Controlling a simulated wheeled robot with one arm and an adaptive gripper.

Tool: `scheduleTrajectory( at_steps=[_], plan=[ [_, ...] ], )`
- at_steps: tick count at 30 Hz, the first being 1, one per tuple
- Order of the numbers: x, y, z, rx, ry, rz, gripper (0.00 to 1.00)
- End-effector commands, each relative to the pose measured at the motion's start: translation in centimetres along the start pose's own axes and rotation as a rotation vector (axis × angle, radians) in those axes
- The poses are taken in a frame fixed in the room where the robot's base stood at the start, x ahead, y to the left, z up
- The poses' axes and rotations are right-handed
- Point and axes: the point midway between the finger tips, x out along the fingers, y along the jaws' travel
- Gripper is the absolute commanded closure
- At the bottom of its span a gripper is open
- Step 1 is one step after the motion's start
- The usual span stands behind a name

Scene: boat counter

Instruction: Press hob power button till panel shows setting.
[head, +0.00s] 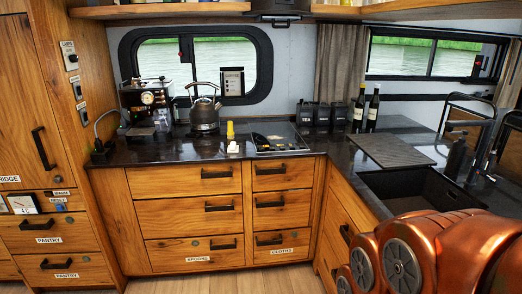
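The hob (288,134) is a dark glass plate set into the counter at the back, right of centre in the head view. Its front left corner carries small light markings that look like a control panel (262,140). The power button and any shown setting are too small to make out. My copper arm fills the lower right corner of the view, well in front of the hob. My gripper is not in view.
A kettle (205,115), a yellow-topped object (230,130) and a small white object (233,147) stand left of the hob. Dark canisters (320,114) and two bottles (366,110) stand to its right. A sink (415,188) lies at right; the floor (225,283) in front is clear.

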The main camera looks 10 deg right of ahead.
Motion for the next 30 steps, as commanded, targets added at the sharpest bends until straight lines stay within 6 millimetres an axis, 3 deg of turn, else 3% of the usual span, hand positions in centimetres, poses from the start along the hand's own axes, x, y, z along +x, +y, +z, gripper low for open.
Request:
scheduleTrajectory(
  at_steps=[2, 13, 30],
  plan=[
    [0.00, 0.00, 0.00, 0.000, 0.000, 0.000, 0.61],
    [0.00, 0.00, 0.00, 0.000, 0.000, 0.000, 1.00],
    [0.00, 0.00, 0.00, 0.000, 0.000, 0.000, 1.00]
  ],
)
